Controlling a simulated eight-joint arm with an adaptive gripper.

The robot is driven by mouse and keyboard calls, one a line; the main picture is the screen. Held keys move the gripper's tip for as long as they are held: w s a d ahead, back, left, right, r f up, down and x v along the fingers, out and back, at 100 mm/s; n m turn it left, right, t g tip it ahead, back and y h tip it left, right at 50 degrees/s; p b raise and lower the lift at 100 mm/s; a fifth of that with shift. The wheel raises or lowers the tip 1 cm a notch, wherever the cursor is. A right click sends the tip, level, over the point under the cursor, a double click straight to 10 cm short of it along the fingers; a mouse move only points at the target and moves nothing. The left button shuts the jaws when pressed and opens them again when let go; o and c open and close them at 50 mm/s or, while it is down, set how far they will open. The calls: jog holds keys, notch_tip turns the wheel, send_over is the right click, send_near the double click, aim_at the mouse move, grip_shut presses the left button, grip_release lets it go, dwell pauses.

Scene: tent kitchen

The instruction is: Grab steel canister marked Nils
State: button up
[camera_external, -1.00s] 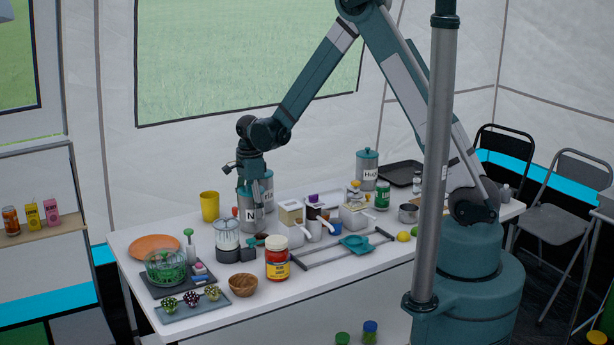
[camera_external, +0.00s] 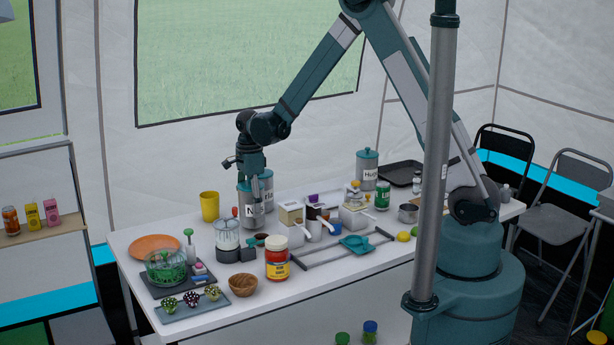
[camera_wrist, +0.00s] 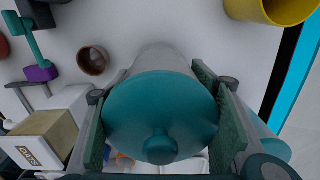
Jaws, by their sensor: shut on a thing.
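The steel canister with the label starting with N (camera_external: 249,212) has a teal lid and stands upright toward the back left of the table. The rest of its label is hidden. My gripper (camera_external: 250,190) points down over it with a finger on each side. In the wrist view, the canister's teal lid and knob (camera_wrist: 150,110) fill the space between my fingers, and the gripper is shut on its body. Whether its base touches the table is hard to tell.
A second steel canister (camera_external: 268,188) stands close behind to the right. A yellow cup (camera_external: 210,206) is to the left. A third canister (camera_external: 367,168) stands farther right.

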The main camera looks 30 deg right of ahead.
jog(key=shift+r+p, duration=0.35)
jog(key=shift+r, duration=3.75)
